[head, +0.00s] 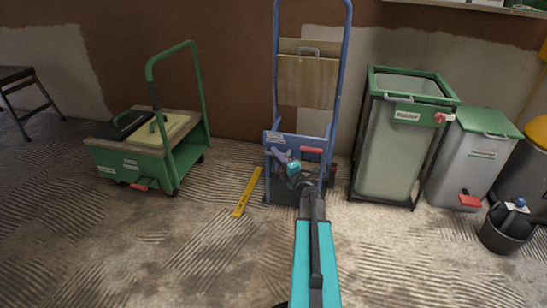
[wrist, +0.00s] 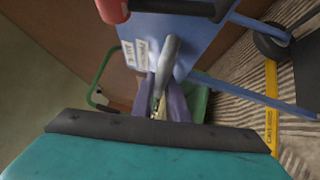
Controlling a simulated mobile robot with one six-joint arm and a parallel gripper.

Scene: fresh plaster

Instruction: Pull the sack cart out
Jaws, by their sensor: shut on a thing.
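The blue sack cart (head: 345,60) stands upright against the wall in the middle of the head view, with a brown board strapped between its rails. Its blue lower panel (wrist: 195,30) fills the top of the wrist view, with white labels and a grey bar handle (wrist: 170,55). My gripper (head: 279,157) is at the left part of this panel. In the wrist view its purple fingers (wrist: 167,97) are shut on the grey handle. The gripper partly hides the panel, and the exact contact is small in the picture.
A green trolley (head: 130,165) stands left, a green-framed bin (head: 395,150) close on the right, then a grey bin with green lid (head: 470,165) and a black bucket (head: 505,232). A yellow level (head: 248,192) lies on the floor left of the cart. The ridged floor in front is mostly clear.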

